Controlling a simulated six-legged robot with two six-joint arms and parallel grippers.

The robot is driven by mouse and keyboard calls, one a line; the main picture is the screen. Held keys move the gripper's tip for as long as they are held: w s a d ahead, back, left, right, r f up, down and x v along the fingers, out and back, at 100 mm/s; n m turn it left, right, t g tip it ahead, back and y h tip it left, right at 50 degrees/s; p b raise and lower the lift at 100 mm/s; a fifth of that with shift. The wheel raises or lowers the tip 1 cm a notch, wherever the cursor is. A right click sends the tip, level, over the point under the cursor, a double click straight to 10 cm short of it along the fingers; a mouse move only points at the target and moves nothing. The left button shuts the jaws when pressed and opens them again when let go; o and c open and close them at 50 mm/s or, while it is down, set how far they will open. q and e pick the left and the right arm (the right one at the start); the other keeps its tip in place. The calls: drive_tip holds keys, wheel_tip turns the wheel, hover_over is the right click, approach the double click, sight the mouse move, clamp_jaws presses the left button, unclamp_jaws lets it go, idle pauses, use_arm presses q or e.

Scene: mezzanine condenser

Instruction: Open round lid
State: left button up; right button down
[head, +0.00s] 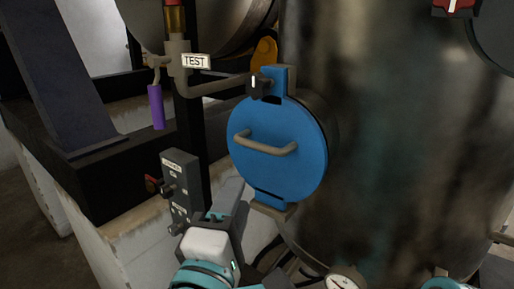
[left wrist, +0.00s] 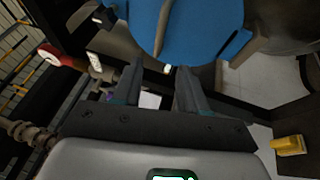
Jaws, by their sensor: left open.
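The round lid (head: 290,170) is blue and sits flat against its port on the dark tank, seemingly shut. A grey bar handle (head: 266,147) crosses its face. A black knob (head: 258,86) sits at its top blue bracket. My left gripper (head: 228,208) is below and left of the lid, apart from it. In the left wrist view the gripper (left wrist: 158,78) is open and empty, its two fingers apart, with the lid (left wrist: 205,30) and part of the handle (left wrist: 164,28) ahead.
A grey control box (head: 183,190) with knobs stands left of the lid. The large tank (head: 400,130) fills the right.

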sight(256, 149)
use_arm(q)
drive_tip(key=p+x, duration=0.1)
drive_tip(key=x, duration=0.3)
drive_tip(key=p+x, duration=0.2)
drive_tip(key=x, duration=0.3)
drive_tip(key=p+x, duration=0.2)
drive_tip(key=x, duration=0.2)
drive_tip(key=shift+w+d+r, duration=0.1)
drive_tip(key=shift+w+r, duration=0.2)
drive_tip(key=shift+r, duration=0.05)
drive_tip(key=shift+w+d+f+p, duration=0.1)
drive_tip(key=shift+w+p, duration=0.2)
drive_tip(key=shift+w, duration=0.3)
drive_tip(key=shift+s, duration=0.1)
drive_tip(key=shift+c, duration=0.2)
drive_tip(key=shift+s, duration=0.1)
drive_tip(key=c, duration=0.5)
clamp_jaws()
